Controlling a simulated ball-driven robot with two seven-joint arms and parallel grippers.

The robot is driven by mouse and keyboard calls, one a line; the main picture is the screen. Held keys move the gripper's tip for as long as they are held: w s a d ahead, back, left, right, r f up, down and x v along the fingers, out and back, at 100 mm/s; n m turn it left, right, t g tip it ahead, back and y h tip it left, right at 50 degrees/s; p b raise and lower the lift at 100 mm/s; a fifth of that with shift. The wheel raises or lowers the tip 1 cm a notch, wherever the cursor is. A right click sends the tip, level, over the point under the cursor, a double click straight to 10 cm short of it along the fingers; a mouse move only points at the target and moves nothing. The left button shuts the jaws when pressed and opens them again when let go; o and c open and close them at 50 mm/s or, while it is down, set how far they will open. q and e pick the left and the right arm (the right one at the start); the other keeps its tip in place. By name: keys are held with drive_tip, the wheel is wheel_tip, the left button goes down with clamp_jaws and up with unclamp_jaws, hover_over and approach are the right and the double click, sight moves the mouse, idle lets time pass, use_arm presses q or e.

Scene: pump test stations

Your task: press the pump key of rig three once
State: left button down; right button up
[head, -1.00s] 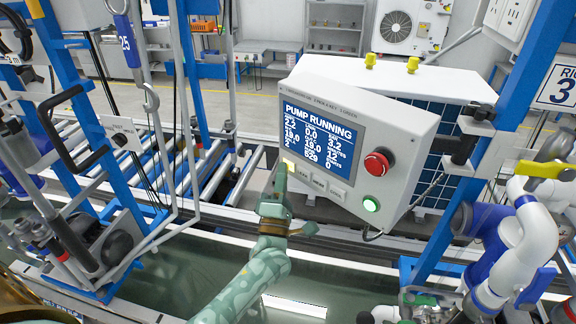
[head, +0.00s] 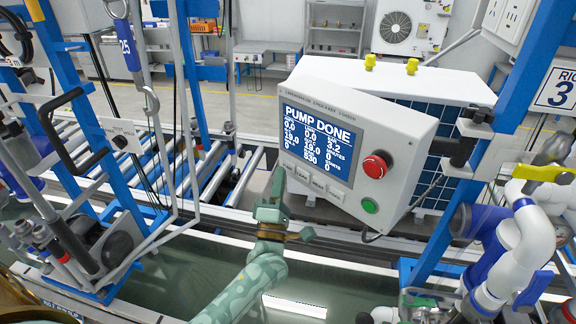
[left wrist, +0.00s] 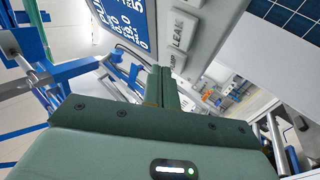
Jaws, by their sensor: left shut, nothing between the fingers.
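The grey test unit of rig three (head: 395,130) is tilted, and its blue screen (head: 318,140) reads "PUMP DONE". A row of pale keys runs below the screen. My right gripper is not in view.
A red stop button (head: 376,165) and a green button (head: 369,205) sit on the panel's right side. A "RIG 3" sign (head: 555,88) hangs on a blue post at right. A roller conveyor (head: 205,170) and blue frames stand at left.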

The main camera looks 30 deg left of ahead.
use_arm(q)
drive_tip(key=shift+s+a, duration=0.1)
drive_tip(key=shift+s, duration=0.15)
drive_tip(key=s+p, duration=0.1)
drive_tip(key=s, duration=0.1)
drive_tip(key=s+a+p, duration=0.1)
drive_tip(key=s, duration=0.1)
drive_tip(key=shift+s+a, duration=0.2)
drive_tip(key=shift+s, duration=0.2)
idle(0.8)
